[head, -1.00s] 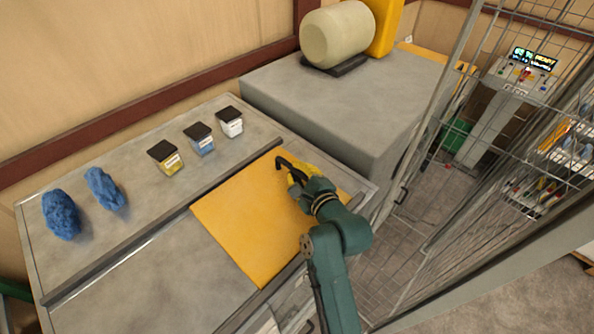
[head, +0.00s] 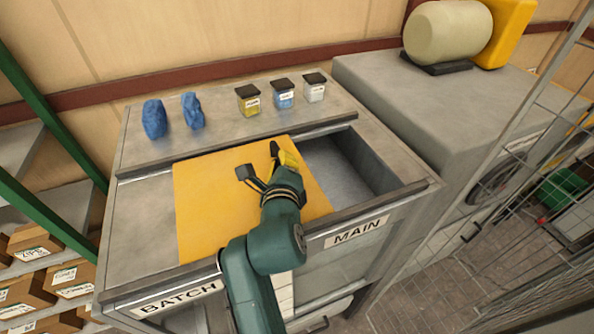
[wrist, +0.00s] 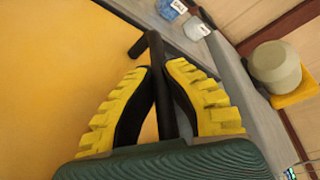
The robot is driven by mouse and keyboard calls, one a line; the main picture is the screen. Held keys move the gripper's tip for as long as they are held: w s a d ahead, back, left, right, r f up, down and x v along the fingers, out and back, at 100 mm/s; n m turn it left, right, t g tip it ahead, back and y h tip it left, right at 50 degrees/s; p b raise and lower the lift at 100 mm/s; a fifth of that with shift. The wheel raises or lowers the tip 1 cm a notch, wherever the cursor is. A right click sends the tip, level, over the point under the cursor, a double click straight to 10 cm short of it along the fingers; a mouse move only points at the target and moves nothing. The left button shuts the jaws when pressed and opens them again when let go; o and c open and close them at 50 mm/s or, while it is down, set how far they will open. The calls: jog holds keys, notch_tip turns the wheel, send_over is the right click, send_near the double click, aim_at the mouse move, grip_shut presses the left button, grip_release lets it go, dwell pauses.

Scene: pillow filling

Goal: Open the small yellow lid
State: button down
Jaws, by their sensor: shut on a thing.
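The yellow lid (head: 215,205) is a flat panel on top of the grey metal bin unit. It lies partly over the left side, with the compartment (head: 345,170) marked MAIN open to its right. A black bar handle (wrist: 156,60) stands up from the lid. My gripper (head: 268,168) is over the lid's upper right part, its yellow-padded fingers shut around the handle. In the wrist view the handle passes between both fingers. The fingers and my arm hide part of the lid in the head view.
Three black-capped jars (head: 283,93) and two blue lumps (head: 154,118) stand on the back ledge. A grey cabinet (head: 400,95) with a cream cylinder (head: 447,32) is at right. Wire mesh (head: 500,165) stands further right. Shelves with boxes (head: 35,245) are at left.

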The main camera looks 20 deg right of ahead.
aim_at(267, 167)
jog(key=shift+w+a+f+b, duration=0.15)
jog(key=shift+a+b, duration=0.1)
jog(key=shift+a, duration=0.3)
jog(key=shift+s+a+f+b, duration=0.1)
jog(key=shift+a+b, duration=0.2)
jog(key=shift+a, duration=0.3)
jog(key=shift+w+a+f+b, duration=0.15)
jog(key=shift+a+b, duration=0.1)
jog(key=shift+a, duration=0.3)
jog(key=shift+s, duration=0.1)
jog(key=c, duration=1)
grip_release()
jog(key=shift+r, duration=0.1)
jog(key=shift+c, duration=0.2)
jog(key=shift+r, duration=0.1)
jog(key=v, duration=1.2)
